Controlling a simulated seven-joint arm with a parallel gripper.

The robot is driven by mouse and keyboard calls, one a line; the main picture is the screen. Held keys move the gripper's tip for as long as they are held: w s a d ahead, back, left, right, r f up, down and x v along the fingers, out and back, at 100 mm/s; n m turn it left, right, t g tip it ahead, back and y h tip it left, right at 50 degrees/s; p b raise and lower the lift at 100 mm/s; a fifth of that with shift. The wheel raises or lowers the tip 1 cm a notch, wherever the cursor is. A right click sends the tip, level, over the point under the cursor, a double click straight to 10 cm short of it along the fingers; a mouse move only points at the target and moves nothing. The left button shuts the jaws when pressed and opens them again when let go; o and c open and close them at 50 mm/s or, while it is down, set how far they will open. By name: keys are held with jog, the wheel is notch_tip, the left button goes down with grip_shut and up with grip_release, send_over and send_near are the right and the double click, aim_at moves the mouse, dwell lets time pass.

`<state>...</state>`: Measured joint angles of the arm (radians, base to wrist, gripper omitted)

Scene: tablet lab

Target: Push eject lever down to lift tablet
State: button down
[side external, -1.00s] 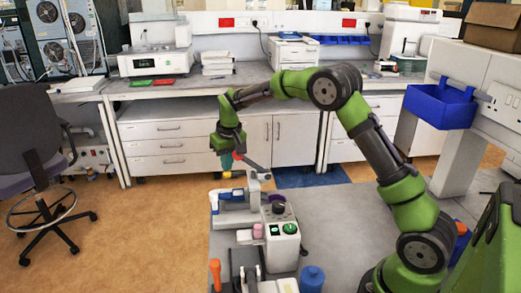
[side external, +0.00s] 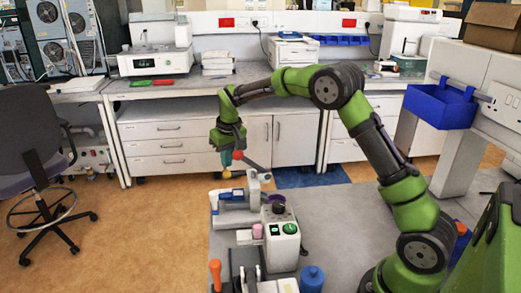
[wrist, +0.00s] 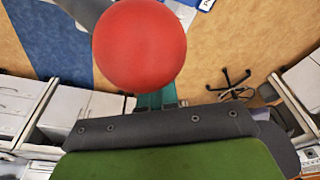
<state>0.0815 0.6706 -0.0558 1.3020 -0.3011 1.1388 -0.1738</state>
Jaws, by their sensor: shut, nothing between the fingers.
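The eject lever (side external: 255,165) is a thin grey rod on the press (side external: 253,187), ending in a red ball knob (side external: 238,155). The rod slants, with its knob end raised up and to the left. The knob also shows large in the wrist view (wrist: 139,45), partly covering the view of my fingers. My gripper (side external: 226,162) points down with teal fingers shut and empty, beside the knob in the side view. Its fingers also show in the wrist view (wrist: 155,98). I cannot tell whether they touch the knob. The tablet cannot be made out.
A control box with a green knob (side external: 290,228) stands in front of the press. An orange-handled tool (side external: 215,272) and a blue bottle (side external: 312,279) are near the front of the grey table (side external: 345,225). The table's right part is clear.

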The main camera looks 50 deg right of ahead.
aim_at(228, 171)
jog(key=shift+r, duration=0.15)
jog(key=shift+r, duration=0.5)
jog(key=shift+r, duration=0.65)
jog(key=shift+w+v, duration=0.25)
jog(key=shift+v, duration=0.95)
jog(key=shift+w+v, duration=0.25)
jog(key=shift+v, duration=1)
jog(key=shift+d+r, duration=0.1)
jog(key=shift+d, duration=0.1)
